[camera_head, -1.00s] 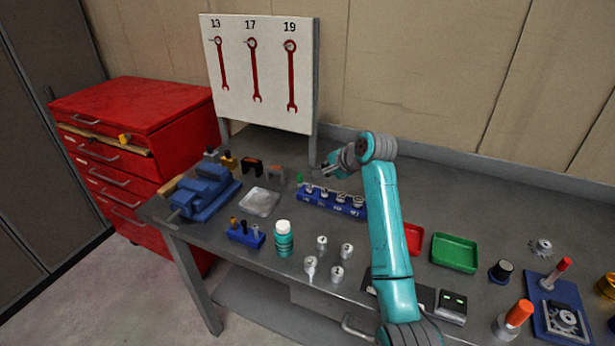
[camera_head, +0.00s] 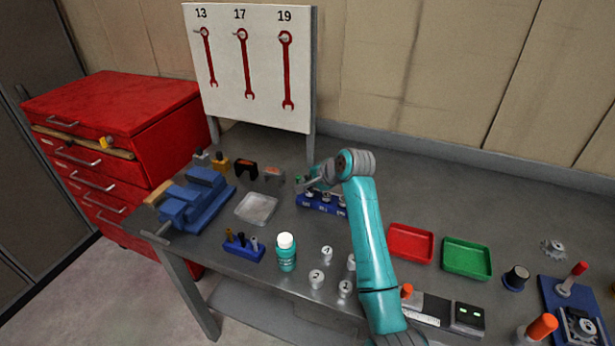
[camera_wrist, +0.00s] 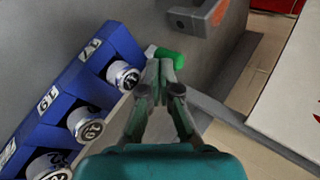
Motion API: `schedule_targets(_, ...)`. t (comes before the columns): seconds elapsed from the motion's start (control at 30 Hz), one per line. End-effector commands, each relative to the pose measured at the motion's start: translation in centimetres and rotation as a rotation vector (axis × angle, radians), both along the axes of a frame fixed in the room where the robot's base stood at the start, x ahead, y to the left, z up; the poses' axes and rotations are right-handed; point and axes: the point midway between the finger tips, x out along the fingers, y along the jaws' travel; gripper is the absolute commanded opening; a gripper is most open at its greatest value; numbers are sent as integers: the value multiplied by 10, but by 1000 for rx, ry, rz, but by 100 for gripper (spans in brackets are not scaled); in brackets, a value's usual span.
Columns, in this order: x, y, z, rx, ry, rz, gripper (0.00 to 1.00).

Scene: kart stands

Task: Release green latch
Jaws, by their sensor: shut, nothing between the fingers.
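The green latch (camera_wrist: 170,56) is a small green knob on a light stem at the end of the blue rack (camera_wrist: 60,92) in the wrist view. The rack holds several numbered sockets in a row. My gripper (camera_wrist: 160,68) is shut and empty, its fingertips right at the latch and partly covering it. I cannot tell whether they touch. In the head view my gripper (camera_head: 309,185) is over the left end of the rack (camera_head: 322,207), and little of the latch (camera_head: 299,180) shows beside it.
A blue vise (camera_head: 198,195) and a clear tray (camera_head: 256,208) stand to the left. A grey block (camera_wrist: 203,18) with an orange mark is just beyond the latch. The wrench board (camera_head: 250,70) rises behind. Loose sockets and a teal bottle (camera_head: 286,255) stand in front.

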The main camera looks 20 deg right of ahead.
Motion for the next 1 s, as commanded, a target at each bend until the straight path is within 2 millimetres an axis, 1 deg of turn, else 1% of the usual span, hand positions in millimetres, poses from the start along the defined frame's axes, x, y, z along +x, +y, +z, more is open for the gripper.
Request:
schedule_targets(0.33, 2, 2, 0, 0, 0, 1, 0)
schedule_targets(0.5, 15, 21, 1, -1, 0, 4, 0)
schedule_targets(0.6, 19, 27, 0, 1, 0, 1, 0)
schedule_targets(0.87, 19, 26, 0, 0, 0, 0, 0)
schedule_targets(1.0, 20, 25, 4, 0, -1, 0, 0)
